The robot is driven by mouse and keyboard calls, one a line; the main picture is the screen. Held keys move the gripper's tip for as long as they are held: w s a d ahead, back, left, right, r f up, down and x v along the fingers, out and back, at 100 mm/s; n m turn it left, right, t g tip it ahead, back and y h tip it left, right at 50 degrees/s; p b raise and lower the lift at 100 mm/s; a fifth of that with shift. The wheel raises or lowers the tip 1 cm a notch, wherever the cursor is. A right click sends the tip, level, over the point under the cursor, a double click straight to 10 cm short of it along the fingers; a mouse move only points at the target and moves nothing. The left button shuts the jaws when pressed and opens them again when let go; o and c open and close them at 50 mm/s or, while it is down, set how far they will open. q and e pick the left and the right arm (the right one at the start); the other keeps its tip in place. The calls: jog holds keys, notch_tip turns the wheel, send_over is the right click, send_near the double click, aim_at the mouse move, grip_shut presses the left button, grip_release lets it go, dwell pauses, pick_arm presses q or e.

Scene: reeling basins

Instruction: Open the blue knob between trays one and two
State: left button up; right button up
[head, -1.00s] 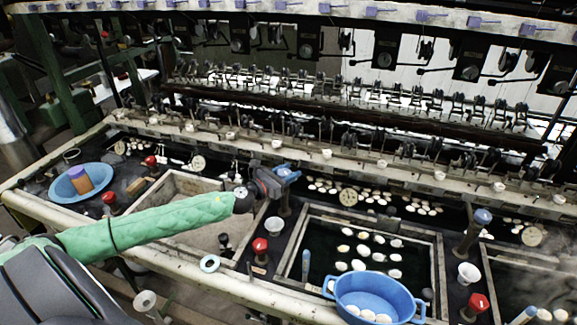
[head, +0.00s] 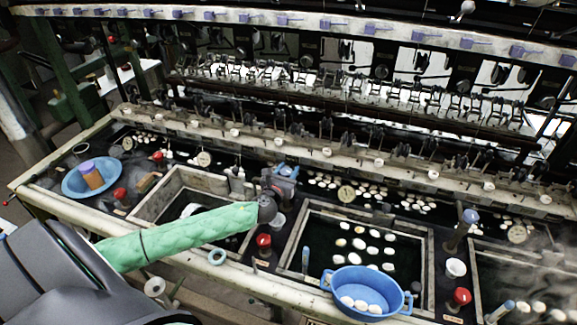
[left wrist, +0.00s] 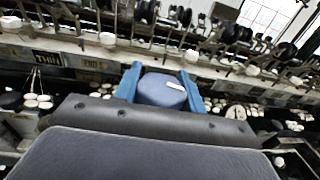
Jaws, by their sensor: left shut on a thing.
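The blue knob (left wrist: 162,91) stands on the dark counter between the left basin (head: 150,212) and the middle basin (head: 428,262). In the left wrist view the knob sits between the two blue fingers of my left gripper (left wrist: 160,86), with a small white mark on its top. My left gripper (head: 286,170) is shut on it in the head view too, where fingers and knob are small and hard to tell apart. The green-sleeved left arm crosses the near part of the left basin. My right gripper is not in view.
A red knob (head: 263,240) stands nearer me, close to my left forearm. A blue colander (head: 367,292) with white cocoons sits on the front of the middle basin. Another blue knob (head: 469,216) stands to the right. The reeling machine's rail runs behind.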

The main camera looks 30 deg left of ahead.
pick_arm(q)
jog(key=shift+a+r+n+g+y+p, duration=0.15)
jog(key=shift+n+g+y+p, duration=0.5)
jog(key=shift+n+y, duration=0.7)
jog(key=shift+y, duration=0.75)
jog(key=shift+a+n+g+y+p, duration=0.1)
jog(key=shift+n+g+y+p, duration=0.2)
jog(key=shift+n+y, duration=0.1)
jog(key=o, duration=1)
jog(key=shift+c, duration=0.2)
